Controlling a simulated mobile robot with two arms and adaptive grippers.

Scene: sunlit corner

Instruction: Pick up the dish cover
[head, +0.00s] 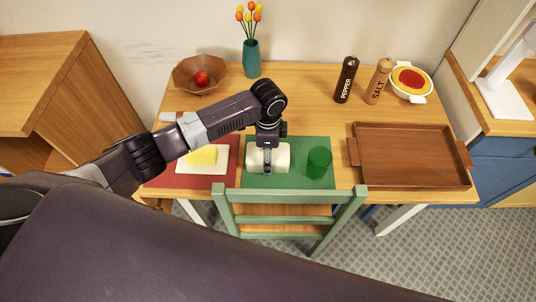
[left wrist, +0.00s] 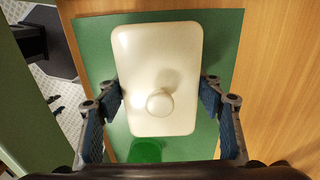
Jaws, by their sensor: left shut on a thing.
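The dish cover (head: 254,158) is a cream, rounded rectangular lid over the green placemat (head: 290,181). In the left wrist view the cover (left wrist: 157,55) shows its round knob and fills the space between the fingers. My left gripper (head: 268,166) points down at it from above. In the left wrist view the left gripper (left wrist: 160,91) is shut on the cover's two long sides. I cannot tell whether the cover rests on the mat or is just above it. My right gripper is not in view.
Yellow butter (head: 203,155) sits on a white plate on the red placemat (head: 160,181). A green glass (head: 319,162) stands right of the cover. A brown tray (head: 415,157) lies further right. A green chair (head: 285,212) stands at the front edge. The table's middle back is clear.

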